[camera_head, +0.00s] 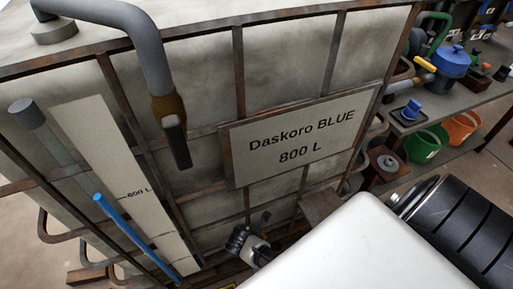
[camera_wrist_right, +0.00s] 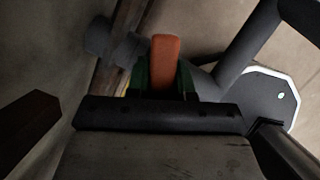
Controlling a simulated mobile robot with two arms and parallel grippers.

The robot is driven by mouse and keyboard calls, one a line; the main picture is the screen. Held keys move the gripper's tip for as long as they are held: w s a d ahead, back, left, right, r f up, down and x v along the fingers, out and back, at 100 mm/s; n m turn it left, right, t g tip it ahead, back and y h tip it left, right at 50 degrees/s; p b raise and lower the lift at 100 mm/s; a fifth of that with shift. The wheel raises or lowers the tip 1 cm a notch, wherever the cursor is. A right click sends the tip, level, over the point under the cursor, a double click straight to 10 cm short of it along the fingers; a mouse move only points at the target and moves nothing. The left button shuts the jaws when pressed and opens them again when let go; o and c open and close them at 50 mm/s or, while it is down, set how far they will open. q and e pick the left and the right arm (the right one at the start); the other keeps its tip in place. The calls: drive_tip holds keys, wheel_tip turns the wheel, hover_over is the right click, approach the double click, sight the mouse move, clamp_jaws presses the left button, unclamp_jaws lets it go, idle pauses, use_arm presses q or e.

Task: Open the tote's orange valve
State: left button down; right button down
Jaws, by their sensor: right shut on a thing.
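The tote (camera_head: 270,75) is a pale tank in a rusty frame, with a "Daskoro BLUE 800 L" sign (camera_head: 300,138) on its side. In the right wrist view, the orange valve handle (camera_wrist_right: 165,62) stands between the green fingertips of my right gripper (camera_wrist_right: 163,80), which is shut on it. A grey pipe fitting (camera_wrist_right: 118,46) shows beside the handle. The valve body is mostly hidden behind the gripper. The orange handle cannot be seen in the head view. My left gripper is in neither view.
A grey pipe with a dark nozzle (camera_head: 173,125) hangs over the tote's top edge. A sight tube with blue in it (camera_head: 135,232) runs down its left side. At the right, a bench (camera_head: 455,115) holds a blue pot (camera_head: 450,60), a green bin (camera_head: 425,143) and an orange bin (camera_head: 461,127).

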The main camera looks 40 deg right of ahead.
drive_tip(key=c, duration=1)
unclamp_jaws()
drive_tip(key=p+v, duration=0.3)
drive_tip(key=v, duration=0.6)
drive_tip(key=shift+a+r, duration=0.1)
drive_tip(key=shift+r, duration=0.15)
drive_tip(key=shift+s+a+r, duration=0.1)
drive_tip(key=shift+a+r, duration=0.15)
drive_tip(key=shift+r, duration=0.35)
